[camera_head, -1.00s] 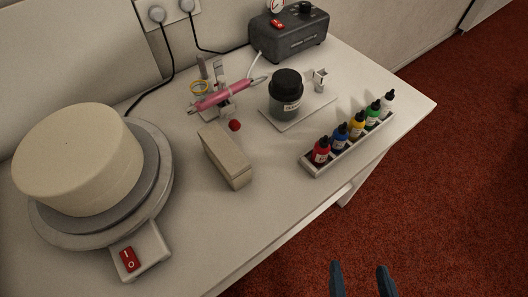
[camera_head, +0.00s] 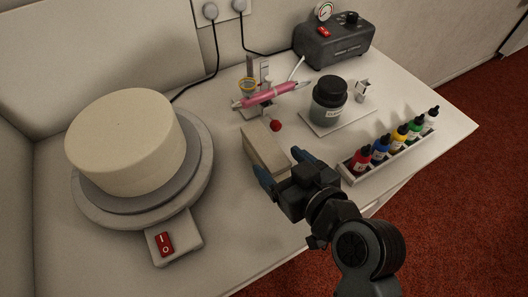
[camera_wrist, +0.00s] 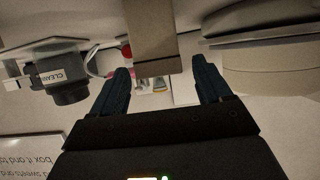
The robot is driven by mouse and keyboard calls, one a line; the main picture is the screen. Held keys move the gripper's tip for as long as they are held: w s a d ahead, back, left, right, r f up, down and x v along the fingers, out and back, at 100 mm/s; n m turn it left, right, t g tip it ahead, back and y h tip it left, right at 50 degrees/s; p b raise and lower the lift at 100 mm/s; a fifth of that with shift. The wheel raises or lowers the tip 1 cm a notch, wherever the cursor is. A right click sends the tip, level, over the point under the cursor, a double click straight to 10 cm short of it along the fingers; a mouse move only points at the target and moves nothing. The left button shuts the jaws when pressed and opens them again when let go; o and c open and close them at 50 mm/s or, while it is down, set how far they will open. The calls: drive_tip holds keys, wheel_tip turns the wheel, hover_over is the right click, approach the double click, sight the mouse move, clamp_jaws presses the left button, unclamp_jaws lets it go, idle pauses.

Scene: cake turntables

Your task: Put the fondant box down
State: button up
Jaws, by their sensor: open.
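The fondant box (camera_head: 266,147) is a long beige block lying on the white table in the head view, between the cake turntable and the bottle rack. My gripper (camera_head: 280,162) is open, with its blue fingers spread at the near end of the box. In the wrist view the box (camera_wrist: 155,45) shows in the gap between the fingertips of my gripper (camera_wrist: 160,68), with space on both sides. I cannot tell how far the fingertips reach past its near end. The arm hides part of the table there.
A cream cake (camera_head: 125,140) sits on a grey turntable (camera_head: 205,165) with a red switch (camera_head: 164,243) at left. A pink airbrush (camera_head: 270,94) on its stand, a red ball (camera_head: 275,125) and a dark jar (camera_head: 329,98) are behind. A bottle rack (camera_head: 385,160) stands right.

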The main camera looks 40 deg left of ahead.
sight(269, 154)
drive_tip(key=shift+p+x, duration=0.45)
drive_tip(key=shift+x, duration=2.3)
drive_tip(key=shift+c, duration=0.4)
drive_tip(key=shift+r, duration=0.15)
clamp_jaws()
